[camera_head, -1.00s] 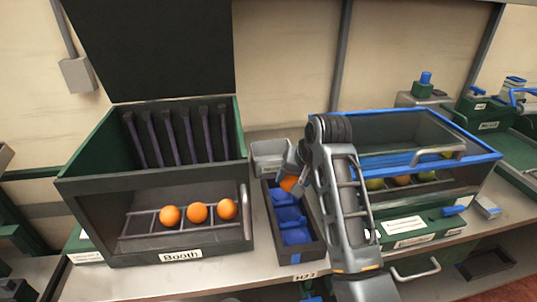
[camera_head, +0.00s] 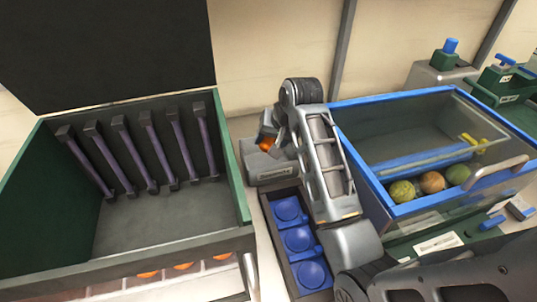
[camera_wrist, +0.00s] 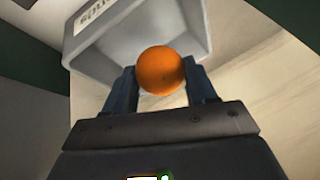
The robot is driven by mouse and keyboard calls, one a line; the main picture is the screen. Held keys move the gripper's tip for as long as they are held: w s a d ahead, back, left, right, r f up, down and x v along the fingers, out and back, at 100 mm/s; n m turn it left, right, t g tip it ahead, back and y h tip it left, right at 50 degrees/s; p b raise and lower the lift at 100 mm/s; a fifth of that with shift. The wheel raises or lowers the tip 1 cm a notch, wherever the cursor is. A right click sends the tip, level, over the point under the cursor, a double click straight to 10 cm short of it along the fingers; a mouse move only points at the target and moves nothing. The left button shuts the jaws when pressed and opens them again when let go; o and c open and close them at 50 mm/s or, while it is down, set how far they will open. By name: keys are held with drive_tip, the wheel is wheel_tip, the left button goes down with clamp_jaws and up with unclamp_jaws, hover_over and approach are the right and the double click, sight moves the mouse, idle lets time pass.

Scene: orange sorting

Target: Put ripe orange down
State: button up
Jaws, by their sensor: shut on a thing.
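My gripper (camera_wrist: 161,85) is shut on a ripe orange (camera_wrist: 160,71), held between its two dark fingers. In the wrist view the orange shows in front of a grey labelled bin (camera_wrist: 215,30). In the head view the held orange (camera_head: 266,142) is partly hidden by my gripper (camera_head: 272,138). It is at the small grey bin (camera_head: 268,178) behind the blue-cupped tray. I cannot tell whether the orange is inside the bin's rim or above it.
A dark tray with blue cups (camera_head: 297,240) lies in front of the bin, its visible cups empty. The open booth (camera_head: 160,225) stands left, with oranges low in front. A blue-rimmed glass case (camera_head: 405,95) with several fruits stands right.

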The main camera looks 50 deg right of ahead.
drive_tip(key=shift+f, duration=3.15)
drive_tip(key=shift+f, duration=0.15)
drive_tip(key=o, duration=1.1)
drive_tip(key=v, duration=1.2)
drive_tip(key=shift+a, duration=0.1)
